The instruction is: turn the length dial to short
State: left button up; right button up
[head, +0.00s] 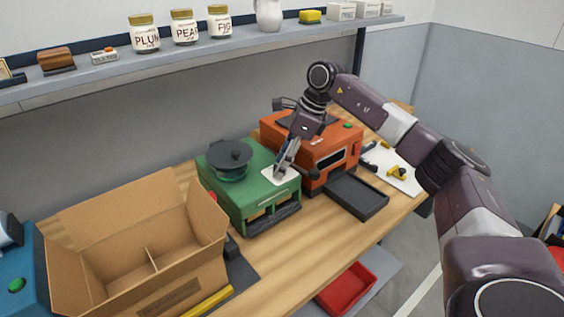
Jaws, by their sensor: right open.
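The green machine (239,197) stands on the wooden bench, with a dark round lidded part (229,155) on its top and a dark slot at its front. A small white plate (268,180) lies on its top right corner. My right gripper (279,171) points down at this plate with its fingers open. The fingertips are at or just above the plate; I cannot tell whether they touch anything. A length dial cannot be made out; the fingers may cover it. My left gripper is not in view.
An orange machine (318,160) with a dark tray (357,195) stands right of the green one. An open cardboard box (101,219) stands left. A shelf (110,74) with jars runs above. A red bin (346,288) sits below the bench edge.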

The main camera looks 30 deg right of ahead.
jog(key=v, duration=1.2)
